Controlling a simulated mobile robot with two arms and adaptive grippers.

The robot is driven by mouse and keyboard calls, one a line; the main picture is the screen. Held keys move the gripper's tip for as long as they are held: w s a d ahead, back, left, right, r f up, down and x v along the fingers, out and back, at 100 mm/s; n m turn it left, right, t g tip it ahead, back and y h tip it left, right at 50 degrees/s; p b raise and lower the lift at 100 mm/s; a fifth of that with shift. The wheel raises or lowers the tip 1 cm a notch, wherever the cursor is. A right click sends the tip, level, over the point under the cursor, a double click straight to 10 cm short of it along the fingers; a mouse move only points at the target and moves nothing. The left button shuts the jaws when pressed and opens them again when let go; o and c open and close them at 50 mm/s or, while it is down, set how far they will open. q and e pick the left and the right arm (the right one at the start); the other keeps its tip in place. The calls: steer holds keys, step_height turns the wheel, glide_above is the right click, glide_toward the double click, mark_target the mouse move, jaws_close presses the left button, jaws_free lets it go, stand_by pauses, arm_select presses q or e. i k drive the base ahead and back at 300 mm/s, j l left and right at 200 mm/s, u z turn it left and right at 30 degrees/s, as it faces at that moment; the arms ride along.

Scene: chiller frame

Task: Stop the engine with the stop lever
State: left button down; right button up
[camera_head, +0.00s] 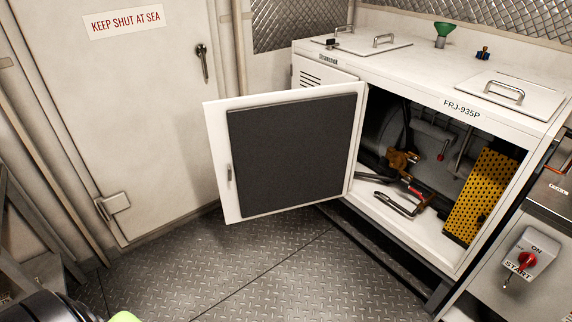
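The white engine enclosure (470,78) marked FRJ-935P stands at the right. Its front door (216,150) is swung open to the left, showing a dark inner panel. Inside the dark opening, a small lever with a red knob (440,156) stands in front of the grey machinery. It looks like the stop lever, but no label on it is readable. A control box (530,255) with a red rotary knob (526,260) and the words ON and START is at the lower right. Neither gripper shows in the head view.
Loose tools, including a dark plier-like one (395,204) and a red-handled one (413,190), lie on the enclosure floor. A yellow perforated guard (480,195) stands at the opening's right. The open door juts over the diamond-plate floor (255,268), which is clear in front.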

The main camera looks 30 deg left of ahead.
mark_target(441, 156)
steer(key=k+l+z, duration=0.1)
steer(key=k+z, duration=0.3)
steer(key=k+l+z, duration=0.2)
steer(key=k+z, duration=0.2)
steer(key=i+j+z, duration=0.1)
steer(key=j+z, duration=0.4)
steer(key=j, duration=0.3)
steer(key=j+z, duration=0.45)
steer(key=j, duration=1.15)
steer(key=k+j, duration=0.15)
steer(key=j, duration=1.45)
steer(key=k+j, duration=0.1)
steer(key=j, duration=0.65)
